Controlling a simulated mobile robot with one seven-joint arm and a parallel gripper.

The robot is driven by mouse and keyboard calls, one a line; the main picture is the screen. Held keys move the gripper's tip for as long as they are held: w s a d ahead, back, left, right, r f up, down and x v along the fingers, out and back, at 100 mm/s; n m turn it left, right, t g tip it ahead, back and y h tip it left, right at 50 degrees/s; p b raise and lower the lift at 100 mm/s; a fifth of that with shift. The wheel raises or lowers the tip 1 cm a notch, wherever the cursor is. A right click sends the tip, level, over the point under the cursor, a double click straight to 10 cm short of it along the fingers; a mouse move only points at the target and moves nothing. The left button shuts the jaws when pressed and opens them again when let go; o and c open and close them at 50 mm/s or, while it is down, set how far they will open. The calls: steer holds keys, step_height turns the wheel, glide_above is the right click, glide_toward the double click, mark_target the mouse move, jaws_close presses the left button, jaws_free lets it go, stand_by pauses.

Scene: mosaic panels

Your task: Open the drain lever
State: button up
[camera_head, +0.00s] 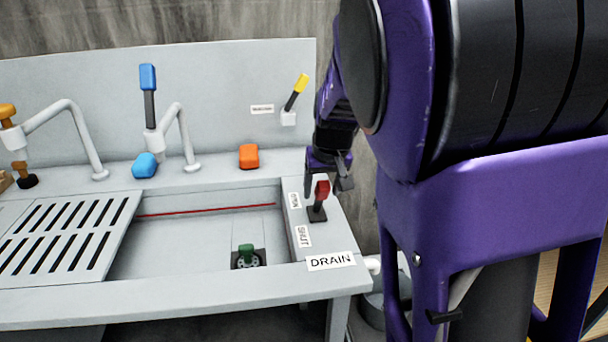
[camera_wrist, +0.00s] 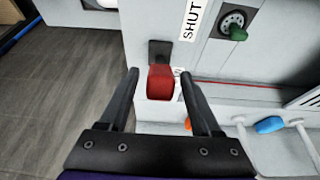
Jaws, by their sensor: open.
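The drain lever has a red handle (camera_head: 321,191) on a short dark stem and base, on the right rim of the sink near the DRAIN label (camera_head: 331,261). In the wrist view the red handle (camera_wrist: 160,83) shows between the two fingers. My gripper (camera_head: 328,183) is open at the handle's height; its fingertips (camera_wrist: 159,75) lie either side of the handle with visible gaps. A SHUT label (camera_head: 303,236) lies on the near side of the lever's base. Another label (camera_head: 294,200), partly hidden in the wrist view, lies farther back.
The sink basin holds a drain with a green plug (camera_head: 247,252). An orange block (camera_head: 249,156) sits on the back ledge. A blue-handled tap (camera_head: 148,78) and a yellow-tipped lever (camera_head: 300,84) stand at the back. A slotted rack (camera_head: 60,235) covers the left side.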

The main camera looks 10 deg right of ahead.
jaws_close()
stand_by(0.3)
stand_by(1.1)
